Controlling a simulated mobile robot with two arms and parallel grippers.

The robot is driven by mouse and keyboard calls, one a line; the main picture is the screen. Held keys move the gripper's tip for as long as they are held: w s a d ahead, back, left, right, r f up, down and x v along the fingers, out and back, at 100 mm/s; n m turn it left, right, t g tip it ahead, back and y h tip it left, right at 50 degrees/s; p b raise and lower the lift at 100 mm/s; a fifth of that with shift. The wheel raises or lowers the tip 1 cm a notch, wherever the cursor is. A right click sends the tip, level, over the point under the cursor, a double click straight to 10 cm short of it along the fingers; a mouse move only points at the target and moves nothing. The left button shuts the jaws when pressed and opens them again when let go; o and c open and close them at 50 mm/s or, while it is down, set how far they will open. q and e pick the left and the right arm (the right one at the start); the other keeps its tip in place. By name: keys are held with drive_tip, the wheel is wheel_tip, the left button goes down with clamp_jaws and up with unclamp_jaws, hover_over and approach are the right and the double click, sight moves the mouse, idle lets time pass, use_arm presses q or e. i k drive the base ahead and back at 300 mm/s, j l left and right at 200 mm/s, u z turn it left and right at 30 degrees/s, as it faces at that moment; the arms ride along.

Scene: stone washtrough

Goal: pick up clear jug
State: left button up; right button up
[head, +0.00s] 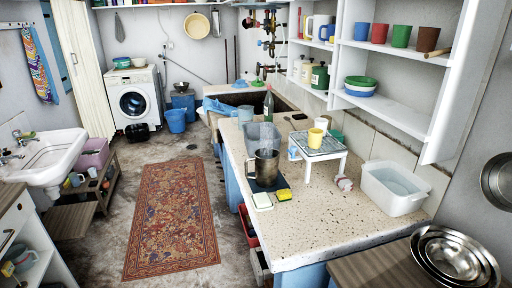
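The clear jug (261,134) stands on the speckled stone counter (300,225), right of the middle of the head view. It looks upright, pale and see-through. A metal mug (266,168) stands in front of it and hides its lower part. Neither of my grippers shows in this view.
A green bottle (268,104) stands behind the jug. Sponges (285,195) lie in front. A white basin (393,188) is at the right. The rug floor (172,220) is clear.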

sight(245, 113)
drive_tip(key=i+l, duration=0.1)
drive_tip(key=i+z, duration=0.15)
drive_tip(key=z, duration=0.6)
drive_tip(key=i+j+z, duration=0.25)
drive_tip(key=j, duration=0.2)
drive_tip(key=i+j+z, duration=0.2)
drive_tip(key=j, duration=0.25)
drive_tip(key=j+z, duration=0.25)
drive_tip(key=j, duration=0.2)
drive_tip(key=j+z, duration=0.25)
drive_tip(key=j, duration=0.3)
drive_tip(key=i, duration=0.05)
